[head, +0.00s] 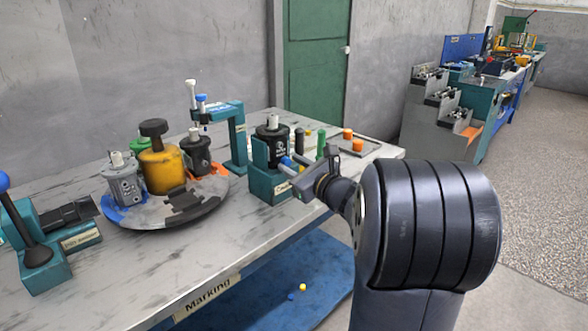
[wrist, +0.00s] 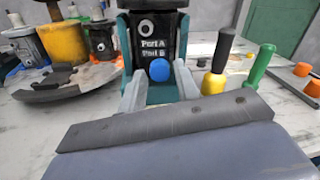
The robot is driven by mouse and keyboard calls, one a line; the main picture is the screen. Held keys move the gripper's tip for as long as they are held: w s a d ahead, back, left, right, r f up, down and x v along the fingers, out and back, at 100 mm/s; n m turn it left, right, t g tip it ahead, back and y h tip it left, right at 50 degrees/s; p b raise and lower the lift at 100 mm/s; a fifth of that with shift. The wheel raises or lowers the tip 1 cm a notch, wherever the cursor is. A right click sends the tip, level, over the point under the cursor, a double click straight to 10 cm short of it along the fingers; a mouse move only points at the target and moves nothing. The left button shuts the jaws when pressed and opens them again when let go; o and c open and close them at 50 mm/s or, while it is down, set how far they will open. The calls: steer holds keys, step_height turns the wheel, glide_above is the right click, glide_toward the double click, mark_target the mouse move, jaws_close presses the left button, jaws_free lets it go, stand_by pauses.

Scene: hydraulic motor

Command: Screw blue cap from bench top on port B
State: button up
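The black hydraulic motor (head: 272,131) stands upright in a teal holder (head: 262,180) on the bench. In the wrist view its front (wrist: 155,35) shows the labels Port A and Port B. A round blue cap (wrist: 160,70) sits at the motor's front, just below the Port B label; it also shows in the head view (head: 287,161). My gripper (wrist: 160,80) faces the motor, with one light grey finger on each side of the cap.
Screwdrivers with yellow-black (wrist: 217,65) and green (wrist: 258,67) handles stand right of the holder. Orange parts (head: 347,134) lie in a tray beyond. A round turntable (head: 170,212) with several motors is at left. A teal press (head: 237,140) stands behind.

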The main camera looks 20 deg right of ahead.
steer(key=n+b, duration=0.1)
steer(key=b, duration=0.1)
steer(key=n+b, duration=0.1)
steer(key=b, duration=0.1)
steer(key=shift+f+n, duration=0.3)
steer(key=shift+f, duration=0.05)
steer(key=shift+n+b, duration=0.8)
steer(key=shift+b, duration=0.15)
steer(key=shift+r+n, duration=0.3)
steer(key=shift+n, duration=0.2)
steer(key=shift+d+f+b, duration=0.15)
steer(key=shift+f+b, duration=0.3)
steer(key=shift+b, duration=0.1)
jaws_close()
steer(key=shift+r, duration=0.15)
steer(key=shift+r+m+p, duration=0.15)
steer(key=shift+m+p, duration=0.15)
steer(key=shift+p, duration=0.05)
jaws_free()
